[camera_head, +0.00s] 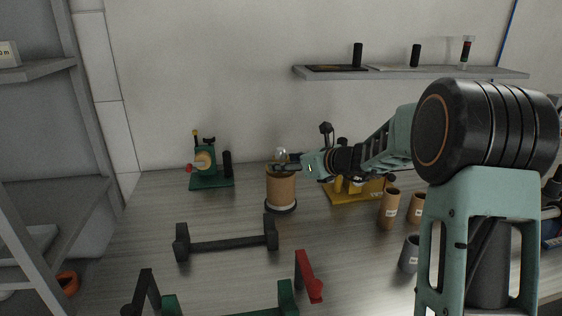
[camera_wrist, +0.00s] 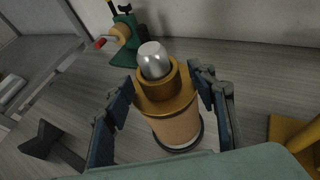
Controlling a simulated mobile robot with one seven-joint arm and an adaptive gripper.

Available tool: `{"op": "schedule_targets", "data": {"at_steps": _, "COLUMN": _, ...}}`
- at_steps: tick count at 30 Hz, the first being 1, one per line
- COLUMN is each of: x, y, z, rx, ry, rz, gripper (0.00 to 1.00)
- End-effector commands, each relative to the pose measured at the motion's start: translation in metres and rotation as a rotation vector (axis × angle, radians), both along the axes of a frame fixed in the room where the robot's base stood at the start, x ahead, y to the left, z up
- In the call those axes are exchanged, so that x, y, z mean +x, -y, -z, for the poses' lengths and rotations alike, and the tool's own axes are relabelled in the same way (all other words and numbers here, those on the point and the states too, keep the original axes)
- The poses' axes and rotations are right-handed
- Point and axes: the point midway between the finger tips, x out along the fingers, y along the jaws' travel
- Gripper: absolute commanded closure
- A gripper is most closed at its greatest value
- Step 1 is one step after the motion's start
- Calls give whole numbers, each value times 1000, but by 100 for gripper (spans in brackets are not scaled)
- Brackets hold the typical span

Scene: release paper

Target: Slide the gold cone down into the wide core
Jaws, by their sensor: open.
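The wide core (camera_head: 281,190) is a tan cardboard tube standing upright on a dark round base on the table. In the wrist view the core (camera_wrist: 176,128) shows below the gold cone (camera_wrist: 160,96), whose stepped gold body sits at the core's top. A rounded silver piece (camera_wrist: 153,60) sticks up from the cone's middle. How deep the cone sits in the core is hidden. My gripper (camera_head: 286,163) is at the core's top, and its open fingers (camera_wrist: 162,78) stand on either side of the cone, with small gaps seeming to show.
A green stand (camera_head: 210,183) with a red-tipped handle is behind left. A yellow-based device (camera_head: 352,193) is to the right, near tan tubes (camera_head: 389,209) and a grey tube (camera_head: 409,254). A black cradle (camera_head: 228,243) stands in front. Bare table lies between them.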

Motion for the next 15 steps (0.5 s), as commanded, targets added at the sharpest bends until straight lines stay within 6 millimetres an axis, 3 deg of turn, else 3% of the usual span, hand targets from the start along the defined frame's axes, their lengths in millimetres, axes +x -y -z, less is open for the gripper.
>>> {"op": "schedule_targets", "data": {"at_steps": 9, "x": -46, "y": 43, "z": -30, "rx": 2, "ry": 6, "rz": 2, "gripper": 48}}
{"op": "schedule_targets", "data": {"at_steps": 15, "x": -63, "y": 57, "z": -39, "rx": 2, "ry": 7, "rz": 0, "gripper": 48}}
